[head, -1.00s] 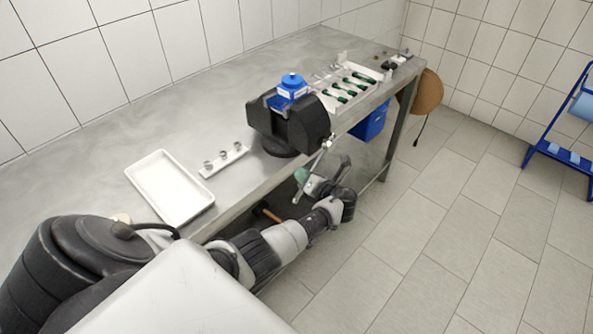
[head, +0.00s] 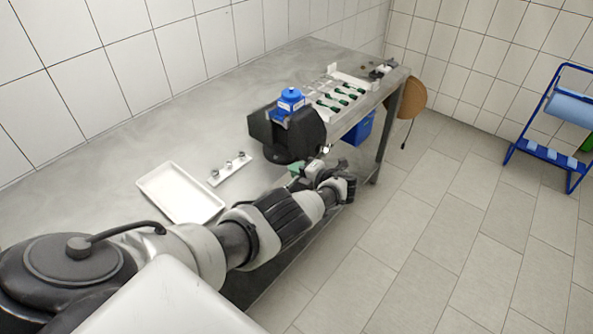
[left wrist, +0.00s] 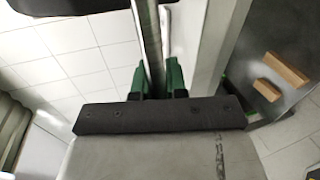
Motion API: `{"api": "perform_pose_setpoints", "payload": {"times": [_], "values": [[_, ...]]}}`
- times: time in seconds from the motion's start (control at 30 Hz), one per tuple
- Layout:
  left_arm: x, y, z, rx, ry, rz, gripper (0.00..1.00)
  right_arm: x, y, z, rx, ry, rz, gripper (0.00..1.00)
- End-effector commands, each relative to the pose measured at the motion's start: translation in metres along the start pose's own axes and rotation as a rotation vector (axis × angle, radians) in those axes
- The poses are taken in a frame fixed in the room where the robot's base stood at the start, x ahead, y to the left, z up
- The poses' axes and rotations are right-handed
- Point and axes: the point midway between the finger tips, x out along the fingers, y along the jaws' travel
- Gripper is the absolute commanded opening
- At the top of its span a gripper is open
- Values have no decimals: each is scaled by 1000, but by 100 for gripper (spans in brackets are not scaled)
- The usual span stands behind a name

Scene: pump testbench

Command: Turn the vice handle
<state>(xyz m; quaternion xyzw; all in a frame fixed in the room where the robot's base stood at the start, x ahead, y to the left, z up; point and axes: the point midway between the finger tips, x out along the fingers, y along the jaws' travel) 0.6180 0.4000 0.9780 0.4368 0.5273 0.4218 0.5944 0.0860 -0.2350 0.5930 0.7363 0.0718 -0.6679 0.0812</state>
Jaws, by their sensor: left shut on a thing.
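The dark vice (head: 287,132) stands at the front edge of the steel bench with a blue part (head: 290,97) in its jaws. My left gripper (head: 297,170), with green fingertips, is at the front of the vice, just off the bench edge. In the left wrist view, its green fingers (left wrist: 158,80) are shut on the metal bar of the vice handle (left wrist: 150,40), which runs up between them. In the head view, my gripper and wrist hide most of the handle. My right gripper is not in view.
On the bench (head: 110,185) are an empty white tray (head: 152,190), a white holder (head: 229,169) with small metal parts, and a rack (head: 345,78) with green-handled tools. A blue bin (head: 358,128) is below. The floor at right is clear up to a blue stand (head: 540,150).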

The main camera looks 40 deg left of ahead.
Motion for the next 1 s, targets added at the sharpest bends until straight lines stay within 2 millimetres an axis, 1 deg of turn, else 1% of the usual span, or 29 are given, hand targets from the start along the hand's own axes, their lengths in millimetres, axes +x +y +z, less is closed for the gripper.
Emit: {"api": "perform_pose_setpoints", "payload": {"times": [0.03, 0.57, 0.6, 0.73, 1.0], "values": [[-6, -5, -1, 20, 1, -11, 0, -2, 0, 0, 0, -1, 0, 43], [-5, -5, -2, 39, 5, -12, 0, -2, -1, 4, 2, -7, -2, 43], [-5, -5, -2, 39, 5, -12, 18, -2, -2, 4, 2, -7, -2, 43], [-5, -3, -1, 35, 4, -10, 38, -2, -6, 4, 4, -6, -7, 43], [-4, 0, 0, 30, 4, -6, 39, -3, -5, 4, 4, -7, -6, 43]]}}
